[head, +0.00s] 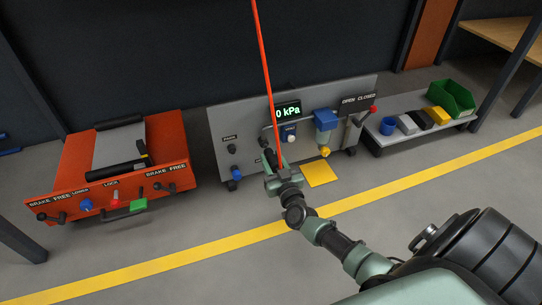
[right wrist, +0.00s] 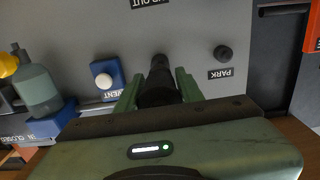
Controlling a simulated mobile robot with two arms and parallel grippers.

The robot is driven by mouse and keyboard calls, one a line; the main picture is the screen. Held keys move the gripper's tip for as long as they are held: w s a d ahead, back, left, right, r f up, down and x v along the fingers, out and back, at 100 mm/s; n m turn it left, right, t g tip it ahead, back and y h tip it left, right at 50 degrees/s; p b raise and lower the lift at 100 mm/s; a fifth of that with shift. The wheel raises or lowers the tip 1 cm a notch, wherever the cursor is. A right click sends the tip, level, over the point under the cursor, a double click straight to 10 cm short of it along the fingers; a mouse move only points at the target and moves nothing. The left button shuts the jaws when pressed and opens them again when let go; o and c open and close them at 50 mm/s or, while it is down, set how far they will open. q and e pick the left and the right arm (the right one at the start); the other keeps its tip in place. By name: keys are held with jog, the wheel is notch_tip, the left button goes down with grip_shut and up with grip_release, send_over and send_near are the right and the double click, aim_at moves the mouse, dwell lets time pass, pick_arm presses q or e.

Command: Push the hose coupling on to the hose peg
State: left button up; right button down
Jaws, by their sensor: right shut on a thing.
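My right gripper (head: 275,180) is in front of the grey panel, at the lower end of a taut red hose (head: 264,70). In the right wrist view its two green fingers (right wrist: 157,92) are shut on the black hose coupling (right wrist: 156,88). The coupling points at the panel face; I cannot tell whether its narrow far end touches a fitting there. A short black peg (right wrist: 222,52) beside the PARK label stands bare, to the right of the coupling in that view. It also shows in the head view (head: 232,149), left of my gripper. My left gripper is not in view.
The grey panel (head: 245,116) carries a 0 kPa display (head: 287,111), a white VENT button (head: 289,137) and a blue-topped bowl (head: 325,128). An orange cart (head: 165,142) stands left. A low shelf (head: 390,138) with bins stands right. The floor in front is clear.

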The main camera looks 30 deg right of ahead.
aim_at(275, 166)
jog(key=shift+p+v, duration=0.7)
jog(key=shift+v, duration=0.9)
